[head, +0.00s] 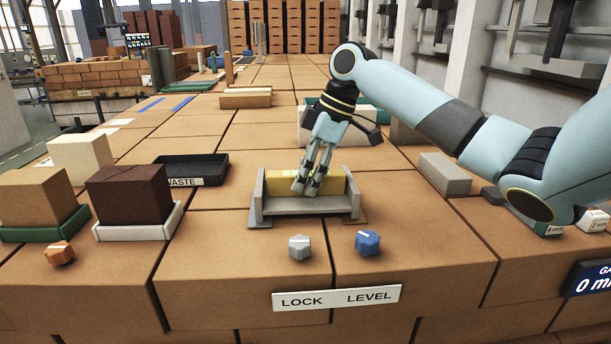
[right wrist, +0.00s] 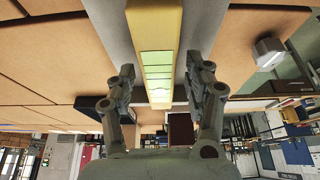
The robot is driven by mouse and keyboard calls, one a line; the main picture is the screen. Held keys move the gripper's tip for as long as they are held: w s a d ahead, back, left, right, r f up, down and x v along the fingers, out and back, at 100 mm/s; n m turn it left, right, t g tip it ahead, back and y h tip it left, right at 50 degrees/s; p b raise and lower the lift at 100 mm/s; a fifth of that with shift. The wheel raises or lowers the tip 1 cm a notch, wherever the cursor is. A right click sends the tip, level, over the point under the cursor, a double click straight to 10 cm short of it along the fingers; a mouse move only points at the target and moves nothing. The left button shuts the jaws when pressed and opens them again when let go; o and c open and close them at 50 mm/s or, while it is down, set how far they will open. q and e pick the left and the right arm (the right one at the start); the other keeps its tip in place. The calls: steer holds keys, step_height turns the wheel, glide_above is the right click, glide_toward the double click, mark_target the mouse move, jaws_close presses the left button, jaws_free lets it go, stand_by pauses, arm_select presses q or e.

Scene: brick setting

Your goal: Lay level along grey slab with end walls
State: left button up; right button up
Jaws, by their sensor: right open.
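The level is a yellow bar (head: 335,181) lying lengthwise between the two end walls of the grey slab (head: 300,206). It looks level and low in the slab; the gripper covers part of it, and its contact underneath is hidden. In the right wrist view the level (right wrist: 157,25) shows a green vial window between the fingers. My right gripper (head: 306,188) is over the level's middle. In the right wrist view its fingers (right wrist: 162,88) are open, one on each side of the bar with gaps. My left gripper is not in view.
A grey knob (head: 299,247) and a blue knob (head: 367,242) stand in front, above the LOCK LEVEL label (head: 337,298). A black waste tray (head: 205,166) is behind left. Bricks stand on trays at left; a grey block (head: 445,174) is at right.

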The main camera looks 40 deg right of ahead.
steer(key=b+v, duration=0.2)
steer(key=v, duration=1)
steer(key=shift+a+f, duration=0.1)
steer(key=shift+f, duration=0.1)
